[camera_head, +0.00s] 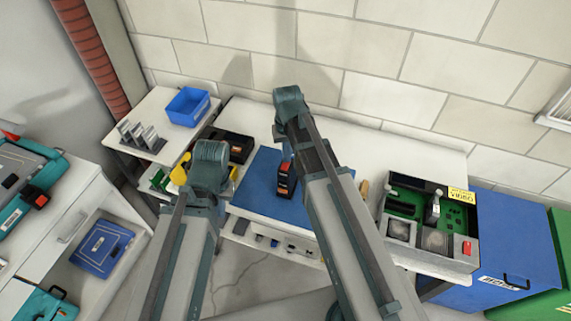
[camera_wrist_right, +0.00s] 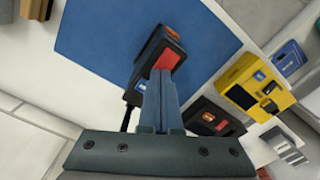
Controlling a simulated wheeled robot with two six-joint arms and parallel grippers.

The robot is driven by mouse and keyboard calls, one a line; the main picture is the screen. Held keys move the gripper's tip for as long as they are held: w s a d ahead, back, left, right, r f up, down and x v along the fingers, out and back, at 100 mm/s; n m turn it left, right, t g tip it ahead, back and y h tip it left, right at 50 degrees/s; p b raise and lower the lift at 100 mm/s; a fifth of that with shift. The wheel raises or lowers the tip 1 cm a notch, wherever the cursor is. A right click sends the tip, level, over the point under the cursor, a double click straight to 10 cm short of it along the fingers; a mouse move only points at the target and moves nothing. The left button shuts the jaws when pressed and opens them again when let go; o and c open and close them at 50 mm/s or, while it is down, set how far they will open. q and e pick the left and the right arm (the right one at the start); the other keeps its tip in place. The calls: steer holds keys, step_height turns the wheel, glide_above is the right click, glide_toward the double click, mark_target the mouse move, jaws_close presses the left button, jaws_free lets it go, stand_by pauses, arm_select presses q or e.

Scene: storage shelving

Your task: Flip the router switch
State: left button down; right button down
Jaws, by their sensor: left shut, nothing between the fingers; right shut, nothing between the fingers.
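A black box with a red switch on top, apparently the router (camera_head: 285,186), sits on a blue mat (camera_head: 251,180) near the table's middle. It also shows in the right wrist view, with its red switch (camera_wrist_right: 167,60). My right gripper (camera_wrist_right: 161,76) is shut and empty, its fingertips over the near edge of the red switch. I cannot tell whether they touch it. In the head view my right arm's links cover most of that gripper. My left arm stands to the left of the mat, and its gripper fingers are hidden from view.
An open box with green boards and a red button (camera_head: 467,248) stands on the right of the table. A blue bin (camera_head: 188,106) stands at the back left. A yellow device (camera_wrist_right: 250,87) and a black case lie left of the mat. A wall rises behind the table.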

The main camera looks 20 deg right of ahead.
steer(key=shift+f, duration=0.25)
steer(key=shift+r, duration=0.2)
step_height(320, 180, up, 7)
steer(key=p, duration=0.7)
steer(key=shift+f, duration=0.1)
steer(key=s+a+n+h+b, duration=0.1)
steer(key=s+a+n, duration=0.3)
steer(key=s+a, duration=0.6)
steer(key=s+f, duration=0.1)
steer(key=s, duration=0.3)
steer(key=shift+s+a+n, duration=0.2)
steer(key=shift+a+n, duration=0.05)
steer(key=shift+n, duration=0.05)
steer(key=shift+d, duration=0.1)
